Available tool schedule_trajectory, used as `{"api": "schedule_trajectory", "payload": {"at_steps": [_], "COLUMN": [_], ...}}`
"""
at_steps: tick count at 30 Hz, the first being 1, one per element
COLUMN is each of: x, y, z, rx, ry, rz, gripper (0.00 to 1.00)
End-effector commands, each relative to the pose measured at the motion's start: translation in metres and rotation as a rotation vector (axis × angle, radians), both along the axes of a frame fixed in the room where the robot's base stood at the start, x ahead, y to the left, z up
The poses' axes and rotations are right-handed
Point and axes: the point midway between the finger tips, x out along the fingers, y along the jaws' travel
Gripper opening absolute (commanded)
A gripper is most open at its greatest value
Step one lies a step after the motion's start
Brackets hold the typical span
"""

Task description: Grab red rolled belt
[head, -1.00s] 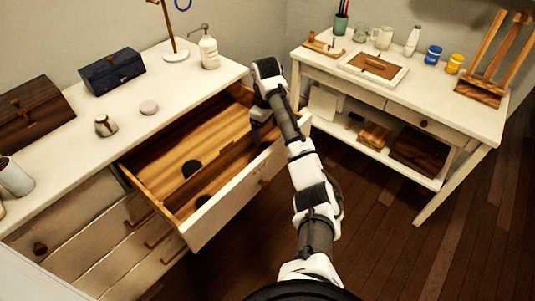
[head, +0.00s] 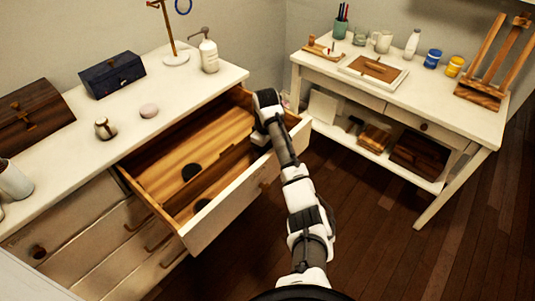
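I see no red rolled belt in the head view. The open wooden drawer (head: 225,213) of the white dresser has bare wood and two dark round shapes in view; its far right end is partly hidden behind my arm. My gripper (head: 260,138) points down into that right end of the drawer. Its fingers are too small and too covered by my wrist to tell whether they are open or shut, or whether they hold anything.
On the dresser top (head: 75,150) stand a dark blue box (head: 113,74), a brown wooden chest (head: 33,115), a pump bottle (head: 208,52) and a pink round item (head: 149,110). A white desk (head: 460,120) with art supplies stands at right. The wooden floor (head: 400,260) is clear.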

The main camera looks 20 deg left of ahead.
Motion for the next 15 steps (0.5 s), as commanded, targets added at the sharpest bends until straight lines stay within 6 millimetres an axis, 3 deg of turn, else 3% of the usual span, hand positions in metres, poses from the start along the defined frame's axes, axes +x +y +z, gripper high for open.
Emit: {"api": "schedule_trajectory", "payload": {"at_steps": [2, 10, 15], "x": [0.0, 0.0, 0.0002], "y": [0.0, 0.0001, 0.0002], "z": [0.0002, 0.0004, 0.0009], "rx": [0.0, 0.0, 0.001], "ry": [0.0, 0.0, 0.0], "rz": [0.0, 0.0, 0.0], "gripper": [0.69, 0.34, 0.34]}}
